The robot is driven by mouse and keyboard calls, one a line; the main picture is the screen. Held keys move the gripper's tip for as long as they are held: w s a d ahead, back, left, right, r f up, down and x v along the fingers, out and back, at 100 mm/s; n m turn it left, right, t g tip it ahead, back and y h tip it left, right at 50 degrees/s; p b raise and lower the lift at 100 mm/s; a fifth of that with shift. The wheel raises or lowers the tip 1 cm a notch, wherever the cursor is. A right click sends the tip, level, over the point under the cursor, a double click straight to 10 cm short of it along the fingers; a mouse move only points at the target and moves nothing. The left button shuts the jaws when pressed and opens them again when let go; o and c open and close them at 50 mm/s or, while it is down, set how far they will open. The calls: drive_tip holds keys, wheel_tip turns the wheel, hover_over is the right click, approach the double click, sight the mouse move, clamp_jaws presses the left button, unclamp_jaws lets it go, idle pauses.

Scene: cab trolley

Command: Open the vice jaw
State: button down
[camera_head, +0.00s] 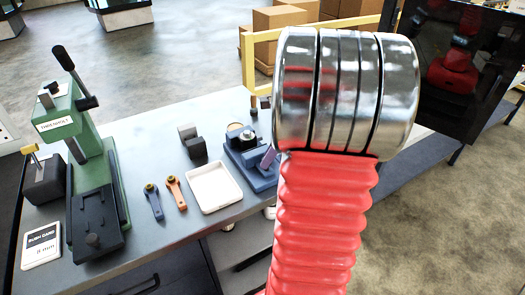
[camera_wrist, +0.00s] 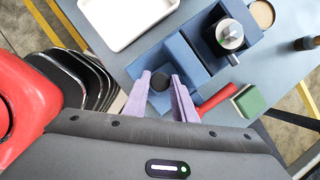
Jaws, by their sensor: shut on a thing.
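The blue vice (camera_head: 248,160) stands on the grey workbench, partly behind my arm in the head view. In the wrist view its blue body (camera_wrist: 208,42) carries a round metal piece on top, and a blue block with a gap lies nearer to me. One lilac finger also shows beside the vice in the head view (camera_head: 268,158). The exact contact at the fingertips is hard to see.
A white tray (camera_head: 213,187) lies left of the vice, with blue (camera_head: 154,202) and orange (camera_head: 175,192) tools beside it. A green press (camera_head: 90,170) stands at the bench's left. A red bar (camera_wrist: 216,98) and green block (camera_wrist: 250,100) lie close right of my fingers.

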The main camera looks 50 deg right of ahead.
drive_tip(key=shift+s+a, duration=0.1)
drive_tip(key=shift+s, duration=0.4)
drive_tip(key=c, duration=1.5)
unclamp_jaws()
drive_tip(key=shift+o, duration=0.2)
drive_tip(key=v, duration=1.3)
drive_tip(key=shift+r, duration=0.35)
drive_tip(key=shift+s, duration=0.1)
